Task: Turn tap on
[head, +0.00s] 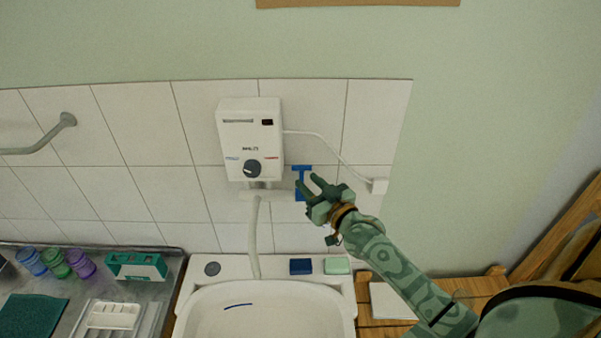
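The tap's blue T-shaped handle (301,168) is on the tiled wall, just right of the white water heater (249,140). A pale horizontal pipe (260,196) runs below the heater beside the handle, and a pale spout hose (254,240) hangs down toward the sink. My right gripper (308,181) is in front of the handle's lower part, with its two fingers apart and pointing up and left. The gripper hides part of the blue handle. I cannot tell whether it touches it. My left gripper is not in view.
A white sink (262,312) lies below, with a blue block (300,266) and a pale green soap (337,265) on its back rim. A metal counter (160,285) with coloured cups and a green box is at left. A cable (330,148) runs right from the heater.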

